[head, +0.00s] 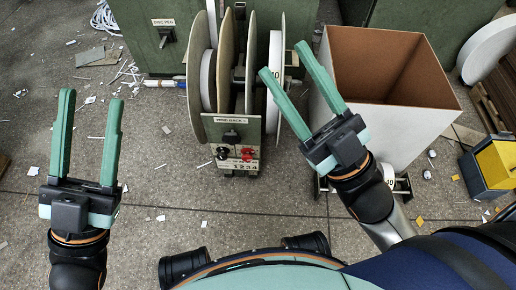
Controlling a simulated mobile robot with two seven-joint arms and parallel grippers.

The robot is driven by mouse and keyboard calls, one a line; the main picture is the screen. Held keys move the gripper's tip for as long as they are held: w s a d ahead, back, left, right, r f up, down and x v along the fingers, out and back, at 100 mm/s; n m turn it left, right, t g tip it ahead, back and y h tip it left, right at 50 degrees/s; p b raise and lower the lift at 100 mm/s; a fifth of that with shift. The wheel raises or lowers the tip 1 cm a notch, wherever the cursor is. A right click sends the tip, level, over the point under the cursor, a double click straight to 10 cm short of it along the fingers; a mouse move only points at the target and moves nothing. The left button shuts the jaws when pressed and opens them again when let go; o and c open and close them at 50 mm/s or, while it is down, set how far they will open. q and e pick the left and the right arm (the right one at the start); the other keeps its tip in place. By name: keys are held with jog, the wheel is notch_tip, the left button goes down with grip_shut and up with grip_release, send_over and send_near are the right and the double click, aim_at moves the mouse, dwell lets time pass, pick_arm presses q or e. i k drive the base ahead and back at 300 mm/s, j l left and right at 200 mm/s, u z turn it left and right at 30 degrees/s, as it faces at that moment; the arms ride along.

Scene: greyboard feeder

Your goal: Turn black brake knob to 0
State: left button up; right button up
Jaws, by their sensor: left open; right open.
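The feeder's grey front panel (212,128) stands below the reels and carries small controls. A black knob (221,153) sits at its lower left beside a red knob (247,154); a number scale is printed below them. Another dark control (231,136) sits under the "WIND BACK" label. The black knob's setting is too small to read. My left gripper (91,97) is open and empty, well left of the panel. My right gripper (284,58) is open and empty, to the upper right of the panel, its fingers pointing up-left. Neither gripper touches the knobs.
Large reels (201,70) stand upright above the panel. A white-sided open box (387,125) with a brown inside stands right, close to my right gripper. Green cabinets (140,45) stand behind. A yellow-and-grey bin (493,165) is far right. The floor left of the panel is open, with scraps.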

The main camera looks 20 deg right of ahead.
aim_at(221, 156)
jog(key=z, duration=0.5)
jog(key=i+j+z, duration=0.1)
jog(key=z, duration=0.35)
jog(key=j+z, duration=0.2)
jog(key=z, duration=0.3)
jog(key=j+z, duration=0.2)
jog(key=z, duration=0.2)
jog(key=j+z, duration=0.2)
jog(key=z, duration=0.15)
jog(key=j+z, duration=0.2)
jog(key=z, duration=0.2)
jog(key=k+j+z, duration=0.15)
jog(key=j+z, duration=0.25)
jog(key=k+j+z, duration=0.2)
jog(key=j+z, duration=0.15)
jog(key=k+j+z, duration=0.25)
jog(key=k+j, duration=0.5)
jog(key=j, duration=0.25)
jog(key=k+j, duration=0.1)
jog(key=j, duration=0.35)
jog(key=k+j, duration=0.15)
jog(key=j, duration=0.25)
